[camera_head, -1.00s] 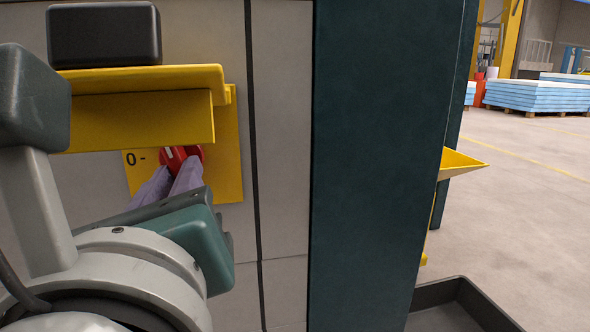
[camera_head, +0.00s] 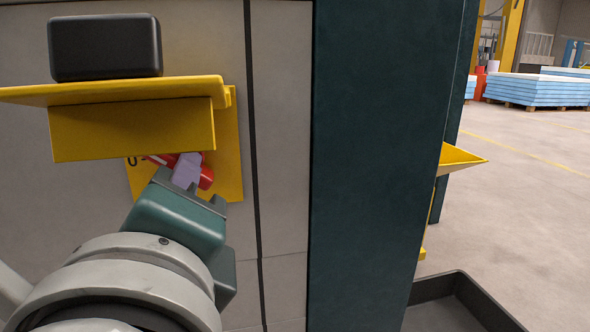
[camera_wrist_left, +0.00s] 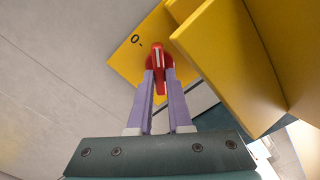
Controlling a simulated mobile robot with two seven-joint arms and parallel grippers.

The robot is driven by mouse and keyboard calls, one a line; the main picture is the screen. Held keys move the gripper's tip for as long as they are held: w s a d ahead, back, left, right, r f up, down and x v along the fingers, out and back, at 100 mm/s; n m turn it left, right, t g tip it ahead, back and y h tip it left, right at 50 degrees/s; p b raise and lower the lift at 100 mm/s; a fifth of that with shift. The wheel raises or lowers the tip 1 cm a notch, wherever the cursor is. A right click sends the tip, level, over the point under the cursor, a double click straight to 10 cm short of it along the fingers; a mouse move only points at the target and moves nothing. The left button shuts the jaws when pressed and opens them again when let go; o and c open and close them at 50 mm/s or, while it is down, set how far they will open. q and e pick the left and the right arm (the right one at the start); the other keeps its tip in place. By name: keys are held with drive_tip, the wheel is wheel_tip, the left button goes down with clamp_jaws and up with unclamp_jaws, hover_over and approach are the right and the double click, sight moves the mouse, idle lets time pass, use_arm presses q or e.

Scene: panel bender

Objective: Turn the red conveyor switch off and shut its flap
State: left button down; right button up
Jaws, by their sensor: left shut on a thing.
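The red switch (camera_head: 206,178) sits on a yellow plate (camera_head: 232,150) on the grey panel. Its handle slants from upper left to lower right, the upper left end toward the "0" mark, partly hidden by the flap. My left gripper (camera_head: 187,166) is shut on the switch handle, its pale purple fingers pointing up at it. In the left wrist view the red handle (camera_wrist_left: 158,64), with a white line, sits between the fingertips, close to the "0" mark. The yellow flap (camera_head: 125,126) is open, sticking out above the switch. My right gripper is not in view.
A black block (camera_head: 105,47) is above the flap. A dark green column (camera_head: 380,160) stands to the right, with a yellow chute (camera_head: 460,162) and a dark tray (camera_head: 455,290) beyond. Open floor lies at the right, with stacked blue panels (camera_head: 540,90) far back.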

use_arm(q)
drive_tip(key=shift+r+n+b, duration=0.1)
drive_tip(key=shift+n+b, duration=0.7)
drive_tip(key=shift+n, duration=3)
drive_tip(key=c, duration=0.8)
unclamp_jaws()
drive_tip(key=shift+c, duration=0.2)
drive_tip(key=shift+r, duration=0.1)
